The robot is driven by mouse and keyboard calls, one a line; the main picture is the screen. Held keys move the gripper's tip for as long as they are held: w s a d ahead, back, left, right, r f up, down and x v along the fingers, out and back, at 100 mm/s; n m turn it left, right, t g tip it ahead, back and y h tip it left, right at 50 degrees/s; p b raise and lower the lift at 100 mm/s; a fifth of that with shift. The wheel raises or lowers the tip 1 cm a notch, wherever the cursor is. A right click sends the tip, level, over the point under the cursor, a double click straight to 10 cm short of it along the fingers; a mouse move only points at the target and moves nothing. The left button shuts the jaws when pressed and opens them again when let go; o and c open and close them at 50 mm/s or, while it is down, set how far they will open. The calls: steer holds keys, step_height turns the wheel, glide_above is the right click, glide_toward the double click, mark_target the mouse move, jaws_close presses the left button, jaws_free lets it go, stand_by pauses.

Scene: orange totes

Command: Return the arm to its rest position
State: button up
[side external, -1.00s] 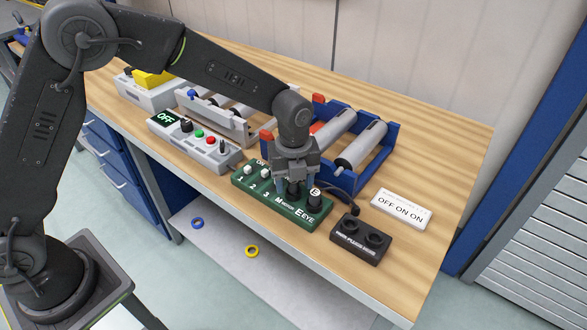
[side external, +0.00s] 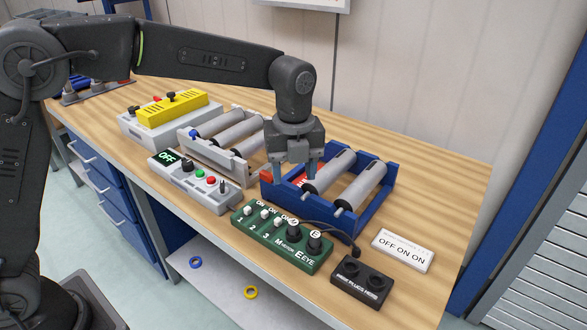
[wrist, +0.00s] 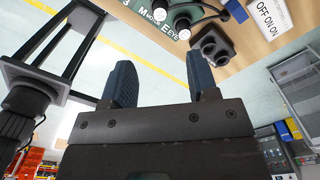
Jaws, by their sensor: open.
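My gripper (side external: 293,170) is open and empty, in the air above the bench near the blue roller frame. Its two blue-grey fingers (wrist: 160,84) stand apart in the wrist view with nothing between them. Below and in front of it is the green switch panel (side external: 283,243), with white switches and two black knobs or plugs marked M and E. Part of this panel (wrist: 146,12) shows at the top of the wrist view. No rest stand can be made out.
The blue roller frame (side external: 345,222) stands close to the gripper. A grey control box (side external: 200,185) reading OFF, a grey roller frame (side external: 184,146) and a yellow-topped box (side external: 172,110) are left. A black plug block (side external: 361,281) and an "OFF ON ON" sign (side external: 403,250) are right.

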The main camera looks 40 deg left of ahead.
steer(key=s+a+r+n+t, duration=0.3)
steer(key=s+a+r+n, duration=0.55)
steer(key=s+n, duration=0.4)
steer(key=s+a+f+n+t, duration=0.1)
steer(key=s+a+f+n, duration=0.1)
steer(key=s+n, duration=0.3)
steer(key=s+a+f+n+t, duration=0.1)
steer(key=s+a+n, duration=0.1)
steer(key=s+n, duration=0.4)
steer(key=n, duration=0.2)
steer(key=shift+a+f+n+t, duration=0.3)
steer(key=shift+f+n, duration=0.05)
